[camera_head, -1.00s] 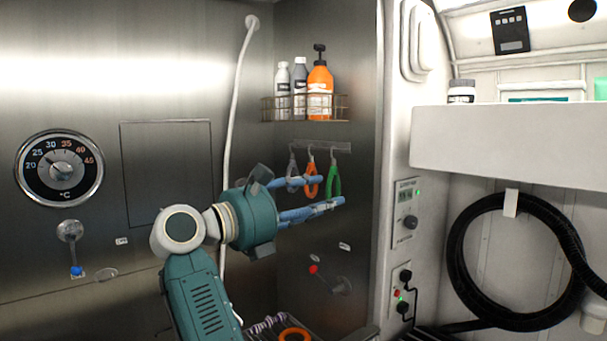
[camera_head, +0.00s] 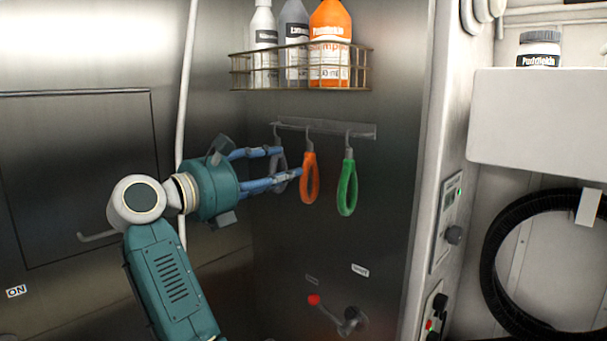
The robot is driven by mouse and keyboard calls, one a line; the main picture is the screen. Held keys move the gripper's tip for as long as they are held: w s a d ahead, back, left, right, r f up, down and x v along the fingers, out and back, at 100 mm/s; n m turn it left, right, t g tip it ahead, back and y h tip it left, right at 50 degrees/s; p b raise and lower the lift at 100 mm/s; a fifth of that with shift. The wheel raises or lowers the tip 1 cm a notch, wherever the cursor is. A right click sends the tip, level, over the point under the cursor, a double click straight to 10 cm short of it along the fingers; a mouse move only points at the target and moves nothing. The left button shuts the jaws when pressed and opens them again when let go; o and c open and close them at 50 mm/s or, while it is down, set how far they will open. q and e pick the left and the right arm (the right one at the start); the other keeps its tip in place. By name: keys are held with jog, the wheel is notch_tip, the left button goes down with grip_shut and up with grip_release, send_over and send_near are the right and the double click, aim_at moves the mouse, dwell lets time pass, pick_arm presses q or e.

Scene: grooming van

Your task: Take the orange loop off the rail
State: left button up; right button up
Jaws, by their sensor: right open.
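The orange loop (camera_head: 309,162) hangs from the middle hook of the rail (camera_head: 325,127) on the steel wall. A grey loop (camera_head: 279,180) hangs to its left, partly hidden by my fingers, and a green loop (camera_head: 347,168) hangs to its right. My right gripper (camera_head: 290,162) is open, its blue fingers pointing right. The lower fingertip overlaps the left edge of the orange loop in the picture; I cannot tell whether they touch. The upper fingertip is left of the loop, by the grey one. My left gripper is out of view.
A wire basket (camera_head: 300,72) with several bottles is fixed above the rail. A tap with a red knob (camera_head: 314,299) sticks out below the loops. A white wall panel (camera_head: 440,180) stands to the right.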

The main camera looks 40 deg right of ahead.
aim_at(304, 160)
jog(key=d, duration=0.2)
jog(key=d+p, duration=0.1)
jog(key=shift+s+d+r, duration=0.25)
jog(key=shift+d, duration=0.05)
jog(key=shift+w+d, duration=0.1)
jog(key=shift+d, duration=0.2)
jog(key=d+p, duration=0.3)
jog(key=d, duration=0.1)
jog(key=shift+w+r+p, duration=0.15)
jog(key=shift+r+p, duration=0.15)
jog(key=shift+d+f, duration=0.2)
jog(key=shift+d, duration=0.3)
jog(key=shift+w+a, duration=0.15)
jog(key=shift+c, duration=0.3)
jog(key=shift+a, duration=0.1)
jog(key=c, duration=0.4)
grip_shut()
